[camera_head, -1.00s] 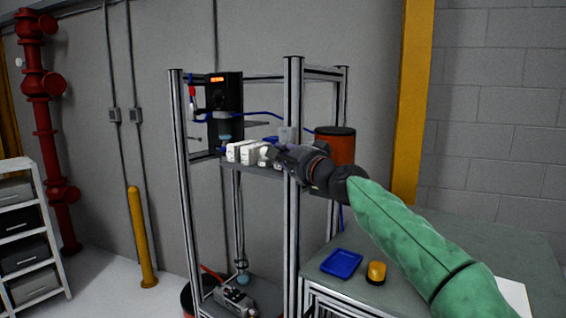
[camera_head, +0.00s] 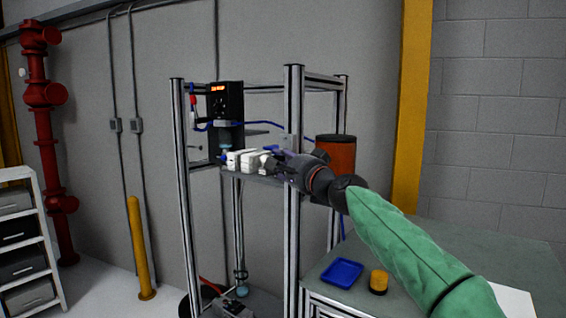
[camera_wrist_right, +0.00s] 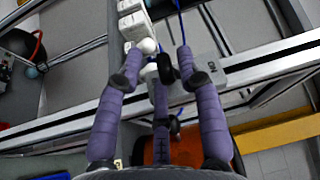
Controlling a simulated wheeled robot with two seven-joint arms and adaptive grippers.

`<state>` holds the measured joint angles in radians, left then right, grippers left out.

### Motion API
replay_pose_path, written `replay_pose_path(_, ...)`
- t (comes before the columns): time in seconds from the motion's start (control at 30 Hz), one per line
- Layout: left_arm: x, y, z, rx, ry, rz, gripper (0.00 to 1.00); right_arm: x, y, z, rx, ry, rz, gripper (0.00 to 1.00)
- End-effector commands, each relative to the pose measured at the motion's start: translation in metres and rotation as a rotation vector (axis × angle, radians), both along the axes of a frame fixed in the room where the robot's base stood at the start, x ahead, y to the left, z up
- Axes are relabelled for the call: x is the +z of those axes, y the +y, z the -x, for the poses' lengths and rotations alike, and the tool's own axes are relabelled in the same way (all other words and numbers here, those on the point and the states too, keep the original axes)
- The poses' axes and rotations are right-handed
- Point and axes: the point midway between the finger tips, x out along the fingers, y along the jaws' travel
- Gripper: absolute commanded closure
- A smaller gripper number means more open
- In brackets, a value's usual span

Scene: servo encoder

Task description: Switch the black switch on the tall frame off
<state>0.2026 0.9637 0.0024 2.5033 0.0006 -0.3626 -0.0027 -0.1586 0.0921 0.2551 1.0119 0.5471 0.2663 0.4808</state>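The tall frame (camera_head: 293,215) of metal profiles stands at the centre of the head view. A grey plate (camera_wrist_right: 208,72) with lettering is on its rail in the right wrist view. A small black part (camera_wrist_right: 195,82), perhaps the black switch, is beside the plate, partly covered by a fingertip; I cannot tell its position. My right gripper (camera_head: 278,160) is at the frame's front right post, at shelf height. In the right wrist view its purple fingers (camera_wrist_right: 155,76) are spread apart with nothing clearly gripped. The left gripper is not in view.
White blocks (camera_head: 243,160) sit on the frame's shelf, close to the fingers. A black device with a red display (camera_head: 225,100) hangs behind them. An orange-brown cylinder (camera_head: 336,154), a blue tray (camera_head: 342,271) and a yellow button (camera_head: 379,281) are to the right. Blue cables run near.

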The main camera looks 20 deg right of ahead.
Motion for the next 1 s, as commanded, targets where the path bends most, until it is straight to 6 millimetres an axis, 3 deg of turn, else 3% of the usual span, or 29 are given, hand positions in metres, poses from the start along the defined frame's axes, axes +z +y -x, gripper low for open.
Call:
replay_pose_path(0.37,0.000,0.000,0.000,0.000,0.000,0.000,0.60,0.004,-0.005,0.008,-0.006,-0.008,-0.001,0.62)
replay_pose_path(1.0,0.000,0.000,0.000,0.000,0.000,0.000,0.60,-0.005,-0.020,0.067,-0.001,-0.001,0.001,0.62)
